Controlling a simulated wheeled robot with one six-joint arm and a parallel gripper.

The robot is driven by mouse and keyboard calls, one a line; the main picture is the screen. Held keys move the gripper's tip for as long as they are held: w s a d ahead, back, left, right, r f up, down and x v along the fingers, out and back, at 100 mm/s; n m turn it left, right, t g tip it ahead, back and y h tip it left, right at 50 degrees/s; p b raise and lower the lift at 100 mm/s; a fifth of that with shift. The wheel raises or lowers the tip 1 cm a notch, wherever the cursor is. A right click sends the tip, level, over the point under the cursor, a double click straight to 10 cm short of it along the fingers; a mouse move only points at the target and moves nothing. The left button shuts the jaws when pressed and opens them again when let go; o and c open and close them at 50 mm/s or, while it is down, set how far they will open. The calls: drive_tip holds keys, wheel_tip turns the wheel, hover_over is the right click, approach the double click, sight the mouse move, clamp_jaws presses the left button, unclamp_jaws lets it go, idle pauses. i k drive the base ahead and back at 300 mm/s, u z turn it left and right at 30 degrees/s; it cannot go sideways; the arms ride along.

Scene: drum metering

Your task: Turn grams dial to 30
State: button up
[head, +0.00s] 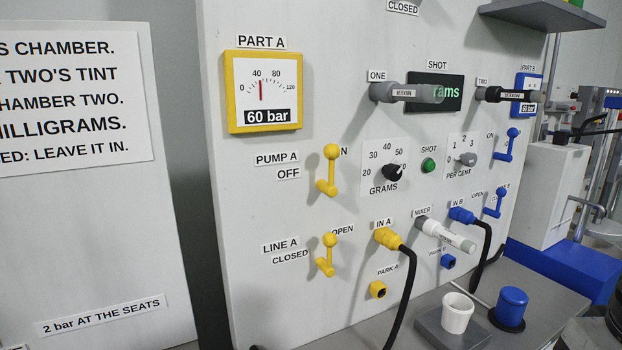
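The grams dial is a black knob (393,173) on a white scale plate (376,150) labelled GRAMS, in the middle of the panel in the head view. The numbers 20, 30, 40 and 50 show around it, and the knob partly covers a number on the right. A pale mark shows on the knob, but I cannot tell exactly which number it points at. My gripper is not in view.
A green SHOT button (428,165) and a grey PER CENT knob (466,159) are right of the dial. A grey cylinder (407,93) juts out above it. The yellow PUMP A lever (328,171) is left; a yellow plug (388,238) with a black hose is below.

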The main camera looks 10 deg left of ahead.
sight(391, 172)
drive_tip(key=u, duration=0.25)
drive_tip(key=k, duration=1.2)
drive_tip(key=u, duration=0.75)
drive_tip(key=i, duration=1.25)
drive_tip(key=z, duration=0.7)
